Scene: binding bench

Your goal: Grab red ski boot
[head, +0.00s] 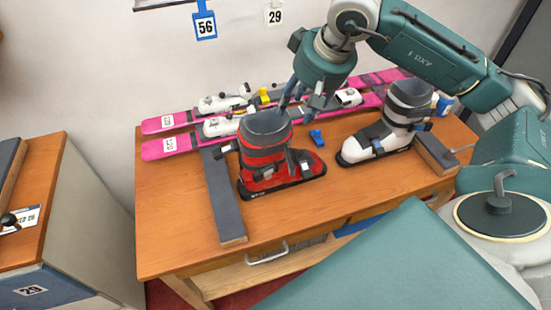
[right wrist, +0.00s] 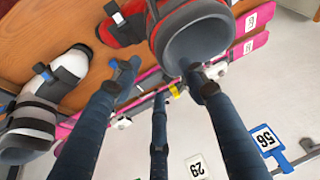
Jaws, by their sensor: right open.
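The red ski boot (head: 265,152) stands upright on the wooden bench, with a grey cuff and black straps, its toe to the right. My right gripper (head: 296,106) is open, just above and behind the boot's cuff, with fingers pointing down. In the right wrist view the boot (right wrist: 188,22) is at the top, and one finger overlaps the cuff's dark opening. The other fingers (right wrist: 158,88) are spread apart beside it. I cannot tell whether any finger touches the cuff. My left gripper is not in view.
A white and grey ski boot (head: 378,138) stands to the right. Pink skis (head: 180,144) with bindings lie along the back. The front right bench area is clear.

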